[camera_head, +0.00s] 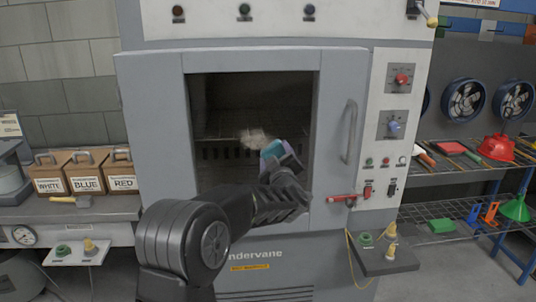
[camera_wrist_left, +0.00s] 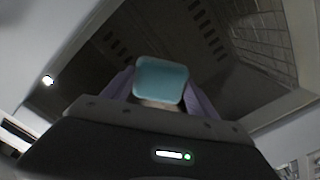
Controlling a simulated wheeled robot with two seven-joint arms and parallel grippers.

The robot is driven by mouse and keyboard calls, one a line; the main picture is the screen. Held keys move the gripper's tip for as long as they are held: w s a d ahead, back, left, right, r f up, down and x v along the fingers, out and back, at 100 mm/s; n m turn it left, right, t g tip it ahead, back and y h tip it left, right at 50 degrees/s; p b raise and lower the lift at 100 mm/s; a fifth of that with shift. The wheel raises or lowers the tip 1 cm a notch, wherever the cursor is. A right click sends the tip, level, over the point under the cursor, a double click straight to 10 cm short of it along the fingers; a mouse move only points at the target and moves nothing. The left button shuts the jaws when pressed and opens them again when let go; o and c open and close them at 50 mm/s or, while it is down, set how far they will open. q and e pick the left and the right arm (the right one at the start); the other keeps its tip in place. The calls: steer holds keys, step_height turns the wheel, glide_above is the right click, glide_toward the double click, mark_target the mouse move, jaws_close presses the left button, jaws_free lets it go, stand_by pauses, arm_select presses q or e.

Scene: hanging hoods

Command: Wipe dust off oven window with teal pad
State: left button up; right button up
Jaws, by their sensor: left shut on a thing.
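The oven window (camera_head: 225,110) is a dark pane framed in the grey oven door (camera_head: 158,120). A pale dust patch (camera_head: 254,140) shows near its middle. My left gripper (camera_head: 279,158) is shut on the teal pad (camera_head: 270,149) in front of the window, just below and right of the dust. The teal pad also shows in the left wrist view (camera_wrist_left: 160,80), between purple-grey fingers, facing the dark window. I cannot tell whether the pad touches the glass. Part of the pad is hidden by the gripper. My right gripper is not in view.
A vertical door handle (camera_head: 349,131) stands right of the window. A red latch (camera_head: 342,198) and a small shelf (camera_head: 384,257) with knobs sit lower right. Cardboard boxes (camera_head: 88,172) stand on the left counter. Wire shelves (camera_head: 450,212) with tools are at right.

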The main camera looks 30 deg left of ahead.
arm_select(q)
steer(key=shift+w+d, duration=0.2)
steer(key=shift+d, duration=0.05)
steer(key=shift+w+d+p, duration=0.65)
steer(key=shift+w+d, duration=0.35)
steer(key=shift+d, duration=0.25)
step_height(320, 180, up, 2)
steer(key=shift+r+p, duration=0.2)
steer(key=shift+p, duration=0.7)
steer(key=shift+f, duration=0.1)
